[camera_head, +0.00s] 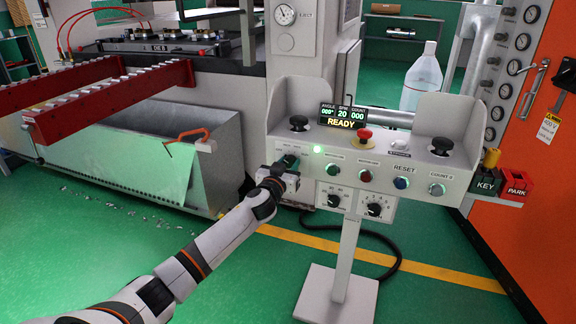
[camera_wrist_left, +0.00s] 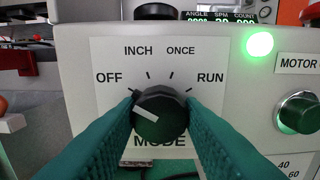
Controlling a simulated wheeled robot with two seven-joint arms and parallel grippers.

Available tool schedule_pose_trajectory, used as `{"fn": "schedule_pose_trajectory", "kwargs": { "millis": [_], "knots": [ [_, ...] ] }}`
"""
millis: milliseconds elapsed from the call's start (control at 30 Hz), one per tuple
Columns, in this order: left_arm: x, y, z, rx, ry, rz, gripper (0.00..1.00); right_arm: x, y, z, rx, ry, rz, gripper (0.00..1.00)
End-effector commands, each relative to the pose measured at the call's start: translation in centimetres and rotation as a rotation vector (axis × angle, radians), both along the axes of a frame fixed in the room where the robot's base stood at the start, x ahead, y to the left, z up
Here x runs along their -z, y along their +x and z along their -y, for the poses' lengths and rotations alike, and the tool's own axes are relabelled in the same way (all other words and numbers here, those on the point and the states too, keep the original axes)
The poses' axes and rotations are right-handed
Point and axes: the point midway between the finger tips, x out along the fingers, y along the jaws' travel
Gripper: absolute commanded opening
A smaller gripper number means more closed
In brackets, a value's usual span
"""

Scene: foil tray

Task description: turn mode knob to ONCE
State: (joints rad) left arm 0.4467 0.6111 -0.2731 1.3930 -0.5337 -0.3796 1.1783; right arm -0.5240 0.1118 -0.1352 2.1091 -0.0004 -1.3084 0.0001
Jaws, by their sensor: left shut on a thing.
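The black mode knob (camera_wrist_left: 160,112) is on the front of the white control panel, above the label MODE in the left wrist view. Its white pointer line slants to the upper left, roughly at the OFF mark. INCH, ONCE and RUN are printed around it, with ONCE (camera_wrist_left: 181,50) at the upper right. My left gripper (camera_head: 289,161) is at the left end of the panel in the head view and hides the knob there. In the left wrist view its teal fingers (camera_wrist_left: 160,118) are shut on the knob's two sides. My right gripper is out of view.
The pedestal panel (camera_head: 345,178) carries a READY display (camera_head: 340,121), a red button (camera_head: 364,136), two black palm buttons and a lit green lamp (camera_head: 318,150). Lower dials sit under the panel. A metal bin (camera_head: 150,140) and red rails stand left; an orange cabinet (camera_head: 530,150) stands right.

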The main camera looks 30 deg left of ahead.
Motion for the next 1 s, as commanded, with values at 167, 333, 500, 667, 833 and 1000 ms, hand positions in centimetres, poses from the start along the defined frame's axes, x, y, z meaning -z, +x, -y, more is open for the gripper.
{"fn": "schedule_pose_trajectory", "kwargs": {
  "millis": [167,333,500,667,833,1000],
  "knots": [
    [0.0,0.0,0.0,0.000,0.011,-0.003,0.11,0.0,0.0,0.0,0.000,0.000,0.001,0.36],
    [0.0,0.0,0.0,0.000,0.060,-0.015,0.11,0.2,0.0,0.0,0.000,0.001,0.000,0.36],
    [0.0,0.0,0.0,0.000,0.162,-0.039,0.11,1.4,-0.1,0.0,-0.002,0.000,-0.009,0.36],
    [0.0,0.0,0.0,0.000,0.298,-0.073,0.11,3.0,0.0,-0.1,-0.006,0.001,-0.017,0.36],
    [-0.1,0.0,0.0,0.000,0.456,-0.111,0.11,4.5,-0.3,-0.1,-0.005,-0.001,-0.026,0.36],
    [-0.1,0.0,0.0,0.000,0.613,-0.148,0.11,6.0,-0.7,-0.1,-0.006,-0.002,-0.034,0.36]
  ]
}}
